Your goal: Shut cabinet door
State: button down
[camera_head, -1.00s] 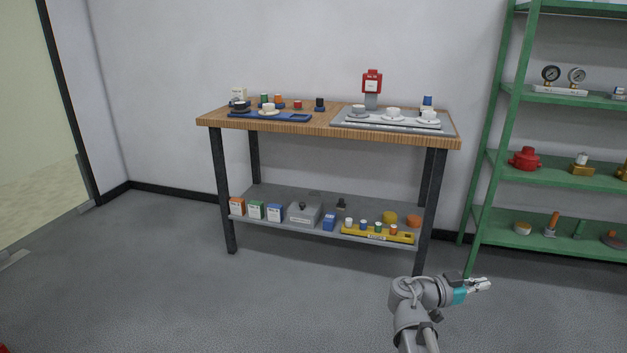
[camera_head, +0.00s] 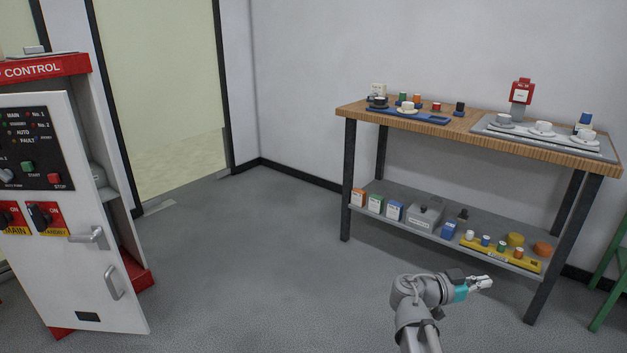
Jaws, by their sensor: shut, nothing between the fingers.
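The control cabinet (camera_head: 45,66) stands at the left edge, red-topped with a "CONTROL" sign. Its white door (camera_head: 62,270) stands open, swung out towards me, with part of the dark interior showing behind its right edge. The door has a lever handle (camera_head: 90,237), a grey pull handle (camera_head: 114,282), and a black panel of buttons and lamps. Its left part is cut off by the picture edge. My gripper (camera_head: 487,284) is at the lower right, shut and empty, pointing right, well apart from the door.
A wooden-topped workbench (camera_head: 480,137) with cups, small parts and a lower shelf (camera_head: 400,212) stands at the right. A green rack (camera_head: 609,285) shows at the right edge. Grey floor (camera_head: 240,260) between cabinet and bench is clear. A glazed doorway (camera_head: 165,90) is behind.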

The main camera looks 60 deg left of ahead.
aim_at(85, 285)
jog(key=u, duration=2.8)
jog(key=i, duration=1.65)
jog(key=z, duration=0.05)
